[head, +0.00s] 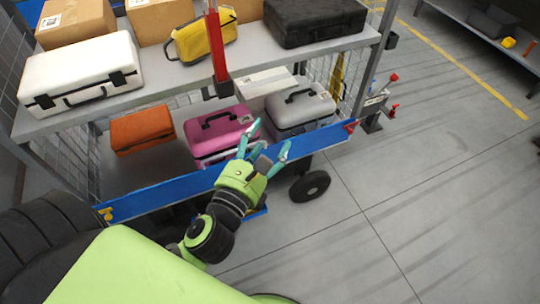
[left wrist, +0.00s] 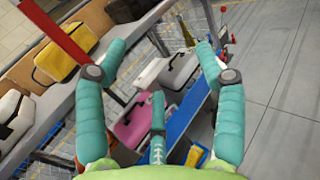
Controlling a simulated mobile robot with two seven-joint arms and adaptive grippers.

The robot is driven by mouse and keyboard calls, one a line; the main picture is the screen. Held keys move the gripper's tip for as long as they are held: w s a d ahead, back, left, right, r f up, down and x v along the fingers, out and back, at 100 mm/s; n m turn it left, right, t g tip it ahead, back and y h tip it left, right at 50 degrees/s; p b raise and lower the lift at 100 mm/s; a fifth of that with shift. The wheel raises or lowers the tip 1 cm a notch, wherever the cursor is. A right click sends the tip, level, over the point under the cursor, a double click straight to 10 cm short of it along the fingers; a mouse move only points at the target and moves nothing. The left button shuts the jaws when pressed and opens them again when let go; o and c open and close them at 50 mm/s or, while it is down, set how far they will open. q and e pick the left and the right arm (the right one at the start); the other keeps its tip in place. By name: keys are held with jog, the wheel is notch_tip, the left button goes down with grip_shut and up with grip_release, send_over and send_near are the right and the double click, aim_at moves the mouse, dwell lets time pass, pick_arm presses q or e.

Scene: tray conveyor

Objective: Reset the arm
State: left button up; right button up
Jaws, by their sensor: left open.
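My left gripper (head: 264,152) is green with teal fingers. In the head view it is in front of the cart's blue lower edge, near the pink case (head: 222,134). In the left wrist view its fingers (left wrist: 160,62) are spread apart with nothing between them. The pink case also shows in the left wrist view (left wrist: 134,122), beyond the fingers. My right gripper is not in view.
A shelved cart (head: 170,76) holds a white case (head: 82,72), a yellow case (head: 204,38), a black case (head: 314,20), an orange case (head: 142,130) and a grey case (head: 300,106). A red post (head: 217,50) stands at its front. Open floor (head: 440,190) lies to the right.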

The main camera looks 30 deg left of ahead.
pick_arm(q)
jog(key=shift+s+d+f+h, duration=0.3)
jog(key=shift+s+d, duration=0.1)
jog(key=shift+d, duration=0.05)
dwell(0.3)
jog(key=s+d+f+m+g+h, duration=0.1)
jog(key=s+f+m+g, duration=0.15)
jog(key=f+m, duration=1.2)
jog(key=s+d+f+m+g+h, duration=0.15)
jog(key=f+m+g, duration=0.45)
jog(key=f, duration=1.5)
jog(key=s+a+f+m+g, duration=0.3)
jog(key=s+f+m+g, duration=0.1)
jog(key=s+f+m, duration=0.85)
jog(key=s+a+f+m+g+y, duration=0.1)
jog(key=s+f+m+g, duration=0.1)
jog(key=s, duration=0.5)
jog(key=s+a+f+m+g+y, duration=0.1)
jog(key=s+f+m, duration=0.3)
jog(key=s, duration=0.4)
jog(key=shift+s+a+f+g, duration=0.15)
jog(key=shift+a+f+g, duration=0.6)
jog(key=shift+a+f, duration=0.1)
